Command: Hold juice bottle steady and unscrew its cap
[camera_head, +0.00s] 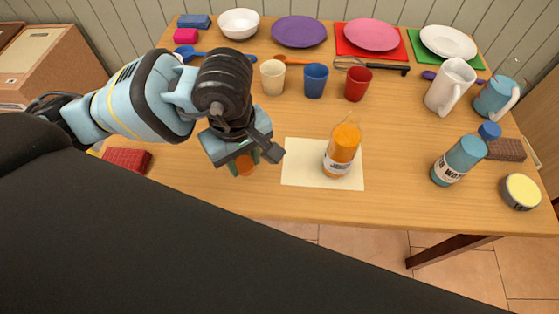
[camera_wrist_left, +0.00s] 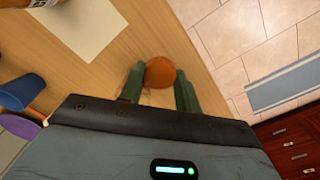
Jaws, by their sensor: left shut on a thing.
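The juice bottle (camera_head: 341,152) is orange with a white label and stands upright on a cream sheet (camera_head: 300,175). No orange cap is visible on its top. My left gripper (camera_head: 250,162) is to the left of the bottle, apart from it. It is shut on a round orange cap (camera_head: 245,166). In the left wrist view the cap (camera_wrist_left: 160,72) sits between the two green fingers (camera_wrist_left: 159,88). A corner of the bottle (camera_wrist_left: 40,3) shows at that view's top left. My right gripper is not in view.
Behind stand a cream cup (camera_head: 272,78), a blue cup (camera_head: 315,80) and a red cup (camera_head: 357,84). A blue water bottle (camera_head: 460,160), a white pitcher (camera_head: 449,88) and a round tin (camera_head: 520,191) stand on the right. The wooden table's front is mostly clear.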

